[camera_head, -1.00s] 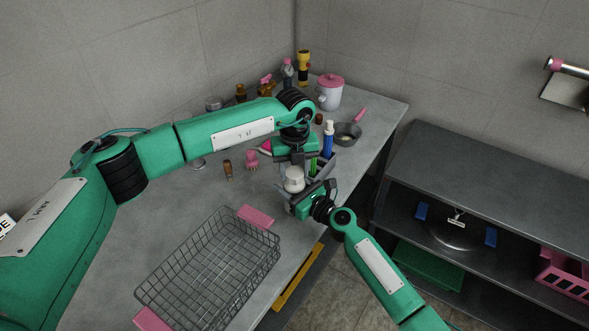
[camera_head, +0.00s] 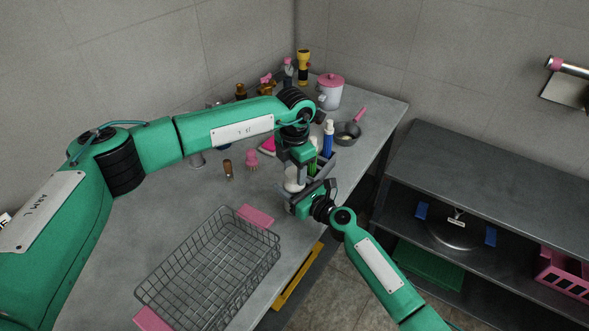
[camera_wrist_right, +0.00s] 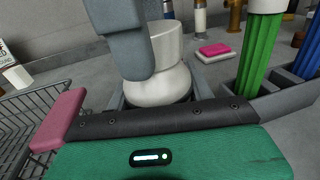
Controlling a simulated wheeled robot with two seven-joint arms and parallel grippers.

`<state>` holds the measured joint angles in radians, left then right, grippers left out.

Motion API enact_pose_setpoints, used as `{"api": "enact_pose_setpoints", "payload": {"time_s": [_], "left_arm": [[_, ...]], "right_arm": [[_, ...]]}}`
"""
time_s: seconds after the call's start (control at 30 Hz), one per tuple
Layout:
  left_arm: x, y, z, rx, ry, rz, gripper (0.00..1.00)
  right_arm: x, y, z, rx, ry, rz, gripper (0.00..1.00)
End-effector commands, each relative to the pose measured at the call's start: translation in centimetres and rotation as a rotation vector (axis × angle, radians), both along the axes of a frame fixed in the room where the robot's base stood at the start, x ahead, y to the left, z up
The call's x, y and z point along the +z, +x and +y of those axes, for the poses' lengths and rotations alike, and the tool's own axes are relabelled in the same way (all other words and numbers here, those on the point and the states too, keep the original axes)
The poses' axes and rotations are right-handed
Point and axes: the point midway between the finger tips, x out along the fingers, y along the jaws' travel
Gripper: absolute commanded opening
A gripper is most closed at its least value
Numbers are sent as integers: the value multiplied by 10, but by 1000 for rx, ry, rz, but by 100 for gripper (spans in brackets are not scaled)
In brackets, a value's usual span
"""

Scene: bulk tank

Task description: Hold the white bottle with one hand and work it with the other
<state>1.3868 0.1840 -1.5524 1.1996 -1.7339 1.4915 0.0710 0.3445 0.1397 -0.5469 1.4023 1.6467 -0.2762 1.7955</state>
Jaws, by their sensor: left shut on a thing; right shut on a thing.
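The white bottle (camera_head: 292,180) stands upright near the table's right edge, partly hidden by both of my grippers. In the right wrist view the white bottle (camera_wrist_right: 158,85) shows a round body with a wide upper part. My right gripper (camera_head: 293,192) is shut on its lower body, with fingers at its sides. My left gripper (camera_head: 297,170) is over the bottle's top and shut on it; a grey finger (camera_wrist_right: 125,45) covers the upper part's left side in the right wrist view. The exact contact at the top is hidden in the head view.
A wire basket (camera_head: 215,265) with pink handles stands in front on the table (camera_head: 110,260). A grey caddy (camera_head: 347,161) with green and blue bottles is just beyond the grippers. A pan (camera_head: 346,130) and a white pot (camera_head: 330,97) stand farther back.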

Motion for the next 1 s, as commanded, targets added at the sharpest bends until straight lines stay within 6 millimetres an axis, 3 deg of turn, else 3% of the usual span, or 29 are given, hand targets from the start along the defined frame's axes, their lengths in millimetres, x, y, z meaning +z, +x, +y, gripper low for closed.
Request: {"api": "enact_pose_setpoints", "payload": {"time_s": [0.5,0.63,0.67,0.77,1.0], "left_arm": [[-1,0,0,-789,0,-1,17],[-1,1,0,-777,0,-1,17],[-1,1,0,-776,0,-1,46],[-1,0,0,-775,0,-1,65],[-1,0,0,-774,-1,-1,66]], "right_arm": [[0,0,0,0,-1,1,0],[0,0,0,0,-1,1,0],[0,0,0,0,-1,1,0],[0,0,0,0,-1,1,0],[0,0,0,0,-1,1,0]]}}
